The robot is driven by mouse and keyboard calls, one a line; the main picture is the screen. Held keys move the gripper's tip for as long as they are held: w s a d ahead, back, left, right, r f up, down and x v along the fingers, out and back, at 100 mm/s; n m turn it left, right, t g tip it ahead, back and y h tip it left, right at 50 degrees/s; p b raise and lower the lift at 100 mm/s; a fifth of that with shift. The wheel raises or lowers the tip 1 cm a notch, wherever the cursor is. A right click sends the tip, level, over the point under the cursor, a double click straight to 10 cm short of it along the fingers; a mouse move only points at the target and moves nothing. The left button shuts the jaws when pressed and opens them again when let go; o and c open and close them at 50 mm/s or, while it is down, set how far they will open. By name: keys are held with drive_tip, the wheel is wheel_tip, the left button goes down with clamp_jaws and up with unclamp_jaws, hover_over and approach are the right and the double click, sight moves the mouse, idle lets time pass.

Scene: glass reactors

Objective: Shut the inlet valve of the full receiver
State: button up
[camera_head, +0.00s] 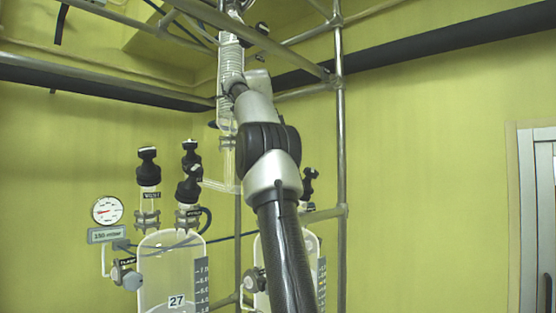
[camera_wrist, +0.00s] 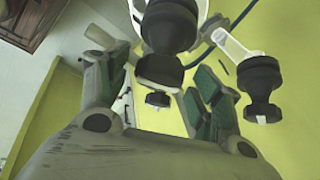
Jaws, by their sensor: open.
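In the head view, a clear glass receiver marked 27 (camera_head: 172,262) stands at lower left, with several black-knobbed valves above it, one labelled WASTE (camera_head: 149,172). A second receiver (camera_head: 312,243) is partly hidden behind my arm, with a black-knobbed valve (camera_head: 308,187) above it. Black valve knobs, a large one (camera_wrist: 168,26) and a smaller one (camera_wrist: 158,99), appear between and beyond the fingers. No grip on a knob shows.
A round gauge (camera_head: 107,210) and a 150 mbar display (camera_head: 107,235) are left of receiver 27, above a grey knob labelled PUMP (camera_head: 132,280). A metal frame post (camera_head: 341,150) stands right of my arm. Another black knob (camera_wrist: 260,85) is right of the fingers.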

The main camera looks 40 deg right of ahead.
drive_tip(key=shift+a+r, duration=0.25)
drive_tip(key=shift+r, duration=0.35)
drive_tip(key=shift+a+r, duration=0.2)
drive_tip(key=shift+a, duration=0.1)
drive_tip(key=a, duration=1.1)
drive_tip(key=shift+a, duration=0.3)
